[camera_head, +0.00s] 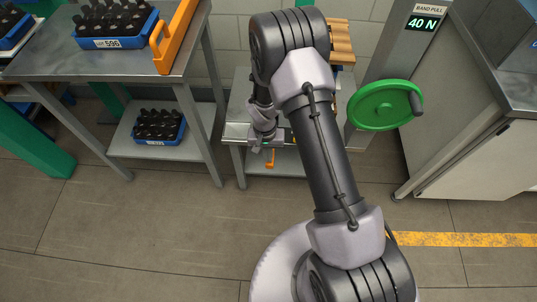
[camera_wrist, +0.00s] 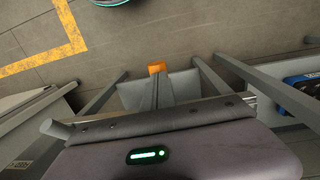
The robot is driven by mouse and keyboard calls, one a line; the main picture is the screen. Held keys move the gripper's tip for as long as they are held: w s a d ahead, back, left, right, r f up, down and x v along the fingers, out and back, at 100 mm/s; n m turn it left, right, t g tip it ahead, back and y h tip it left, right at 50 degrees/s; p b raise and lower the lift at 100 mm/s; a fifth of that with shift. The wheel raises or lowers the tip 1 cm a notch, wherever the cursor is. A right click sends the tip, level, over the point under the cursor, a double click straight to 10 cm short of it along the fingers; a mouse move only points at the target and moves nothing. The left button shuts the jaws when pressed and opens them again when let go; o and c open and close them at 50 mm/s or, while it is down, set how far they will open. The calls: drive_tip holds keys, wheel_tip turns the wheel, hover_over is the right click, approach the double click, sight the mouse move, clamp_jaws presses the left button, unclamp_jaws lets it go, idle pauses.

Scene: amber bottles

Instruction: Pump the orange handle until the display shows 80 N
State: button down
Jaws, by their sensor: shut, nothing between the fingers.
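The display (camera_head: 422,23) under the "BAND PULL" label reads 40 N in the head view. A small orange handle (camera_head: 270,158) shows just below my gripper (camera_head: 257,148), at the front edge of a small grey table. In the wrist view the orange handle (camera_wrist: 157,67) appears as a block just past the tips of my gripper (camera_wrist: 157,78). The fingers are together with nothing between them. I cannot tell whether the tips touch the handle. My arm hides much of the small table and whatever stands on it.
A green handwheel (camera_head: 385,105) with a dark knob stands right of my arm. A table at the left carries a blue crate (camera_head: 108,43) of dark bottles and an orange bracket (camera_head: 172,40); another crate (camera_head: 158,128) sits on its shelf. Floor at the lower left is clear.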

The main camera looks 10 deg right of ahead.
drive_tip(key=shift+s+f, duration=0.3)
drive_tip(key=r+p, duration=0.1)
drive_tip(key=r, duration=0.1)
drive_tip(key=r+p, duration=0.1)
drive_tip(key=a+r+p, duration=0.1)
drive_tip(key=r, duration=0.1)
drive_tip(key=shift+w+r, duration=0.1)
drive_tip(key=shift+r, duration=0.2)
drive_tip(key=s+a+r+p, duration=0.2)
drive_tip(key=s+r+p, duration=0.1)
drive_tip(key=s+r, duration=0.2)
drive_tip(key=shift+s+a+r, duration=0.25)
drive_tip(key=shift+s+r, duration=0.1)
drive_tip(key=shift+r, duration=0.25)
idle(0.6)
